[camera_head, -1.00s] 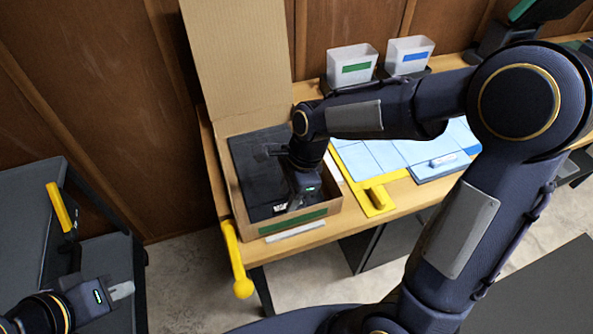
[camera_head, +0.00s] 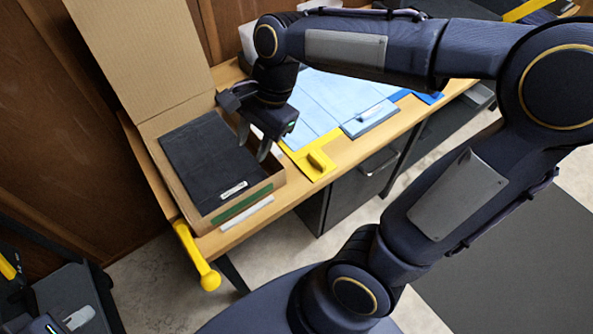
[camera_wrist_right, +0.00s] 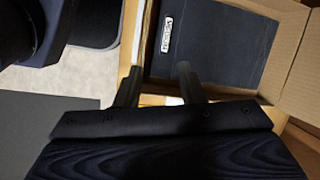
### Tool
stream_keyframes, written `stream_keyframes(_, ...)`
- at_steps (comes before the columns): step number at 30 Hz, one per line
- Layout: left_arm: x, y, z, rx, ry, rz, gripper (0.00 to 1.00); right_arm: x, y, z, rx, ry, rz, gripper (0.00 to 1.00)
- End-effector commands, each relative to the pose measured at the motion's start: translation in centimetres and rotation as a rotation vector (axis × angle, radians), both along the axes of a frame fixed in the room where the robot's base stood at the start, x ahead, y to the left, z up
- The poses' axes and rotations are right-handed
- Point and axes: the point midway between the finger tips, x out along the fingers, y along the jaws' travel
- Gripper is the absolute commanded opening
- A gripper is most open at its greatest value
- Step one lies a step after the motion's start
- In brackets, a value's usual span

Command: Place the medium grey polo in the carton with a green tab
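The open carton (camera_head: 160,180) stands at the left end of the wooden table, with a green tab (camera_head: 242,204) on its front wall. A dark grey folded garment with a white label, seemingly the polo (camera_head: 205,160), lies flat inside it; it also shows in the right wrist view (camera_wrist_right: 215,45). My right gripper (camera_head: 253,142) is above the carton's right side. Its two fingers are apart with nothing between them in the right wrist view (camera_wrist_right: 157,82). My left gripper (camera_head: 80,318) is low at the bottom left, away from the carton; its finger gap is unclear.
The carton's tall flap (camera_head: 140,50) stands up behind it. A yellow handle (camera_head: 196,256) hangs at the table's front left. Light blue folded cloth (camera_head: 335,105) and a yellow board (camera_head: 318,163) lie right of the carton. Bins behind are mostly hidden by my right arm.

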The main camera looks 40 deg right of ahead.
Motion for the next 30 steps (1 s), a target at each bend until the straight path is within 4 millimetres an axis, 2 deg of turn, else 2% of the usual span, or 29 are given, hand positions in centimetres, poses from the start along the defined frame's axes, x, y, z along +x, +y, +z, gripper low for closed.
stream_keyframes(3,0.0,0.0,0.0,0.000,0.000,0.000,0.00,-4.0,-2.2,0.4,-0.002,-0.213,0.250,0.36)
stream_keyframes(6,0.0,0.0,0.0,0.000,0.000,0.000,0.00,-7.1,-3.1,0.0,-0.057,-0.396,0.478,0.36)
stream_keyframes(12,0.0,0.0,0.0,0.000,0.000,0.000,0.00,-11.0,-3.6,-1.5,-0.227,-0.644,0.820,0.36)
stream_keyframes(18,0.0,0.0,0.0,0.000,0.000,0.000,0.00,-12.1,-3.6,-2.3,-0.309,-0.717,0.951,0.36)
stream_keyframes(25,0.0,0.0,0.0,0.000,0.000,0.000,0.00,-12.1,-3.6,-2.3,-0.310,-0.718,0.957,0.36)
stream_keyframes(30,0.0,0.0,1.9,0.000,0.000,0.000,0.00,-12.1,-3.6,-0.4,-0.310,-0.718,0.956,0.36)
